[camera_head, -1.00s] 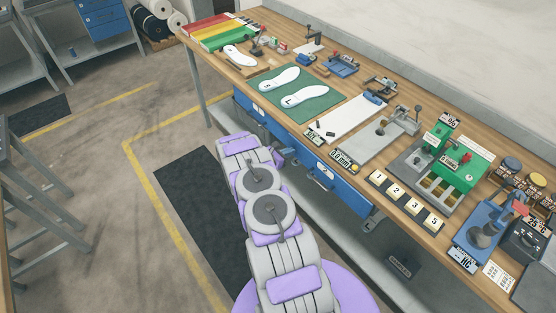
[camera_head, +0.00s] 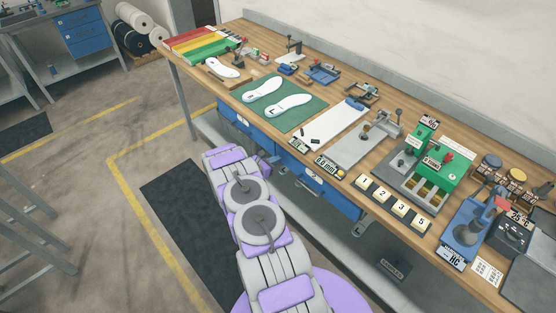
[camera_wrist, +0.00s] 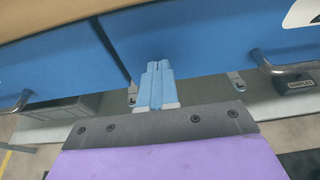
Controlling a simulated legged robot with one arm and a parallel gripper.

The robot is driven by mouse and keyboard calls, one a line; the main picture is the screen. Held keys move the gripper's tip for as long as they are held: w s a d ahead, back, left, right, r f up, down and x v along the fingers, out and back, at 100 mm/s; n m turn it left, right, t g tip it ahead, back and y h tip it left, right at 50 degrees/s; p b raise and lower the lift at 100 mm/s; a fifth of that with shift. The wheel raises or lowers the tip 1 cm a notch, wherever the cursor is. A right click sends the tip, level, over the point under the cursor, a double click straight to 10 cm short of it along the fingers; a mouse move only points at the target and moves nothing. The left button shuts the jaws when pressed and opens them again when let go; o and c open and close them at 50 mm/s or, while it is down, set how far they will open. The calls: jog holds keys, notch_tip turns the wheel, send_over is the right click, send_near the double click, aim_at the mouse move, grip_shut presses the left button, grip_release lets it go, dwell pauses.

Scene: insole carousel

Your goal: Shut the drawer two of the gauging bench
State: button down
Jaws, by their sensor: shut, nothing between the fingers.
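Drawer two (camera_head: 336,194) of the gauging bench has a blue front with a white label and a metal handle, under the bench's front edge. The right-hand blue front in the wrist view (camera_wrist: 205,38) appears to be the same drawer, with its handle at the right. I cannot tell for sure how far it stands out. My gripper (camera_wrist: 158,66) is shut and empty, with its blue fingertips in front of that drawer's left end, near the gap between two drawer fronts. Touching or just apart is unclear. In the head view my arm hides most of the gripper.
Another blue drawer (camera_head: 243,122) lies to the left. The wooden bench top (camera_head: 290,75) carries insoles, gauges and number blocks. A grey lower shelf (camera_head: 345,250) with a SAMPLES box (camera_head: 394,269) runs below. Dark matting (camera_head: 185,225) and open floor lie left of my arm.

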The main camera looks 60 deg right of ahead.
jog(key=f+p+v, duration=0.1)
jog(key=p+v, duration=0.1)
jog(key=v, duration=1.1)
jog(key=s+a+r+m+g+y, duration=0.1)
jog(key=s+a+r+m, duration=0.25)
jog(key=r, duration=0.55)
jog(key=s+a+r+m+g+y, duration=0.1)
jog(key=s+a+r+m+y, duration=0.2)
jog(key=r, duration=0.5)
jog(key=s+a+r+m+g, duration=0.1)
jog(key=a+r+m, duration=0.3)
jog(key=r, duration=0.5)
jog(key=s+a+r+m+t+y, duration=0.1)
jog(key=s+a+r+y, duration=0.2)
jog(key=s+a, duration=0.4)
jog(key=s+a+r+m+t+y, duration=0.2)
jog(key=s+a, duration=0.6)
jog(key=a, duration=0.6)
jog(key=s+a+r+m+t+y, duration=0.1)
jog(key=s+a+r+y, duration=0.4)
jog(key=s+a, duration=0.3)
jog(key=shift+a+r+m+t, duration=0.4)
jog(key=shift+a+r, duration=0.1)
jog(key=shift+a, duration=0.7)
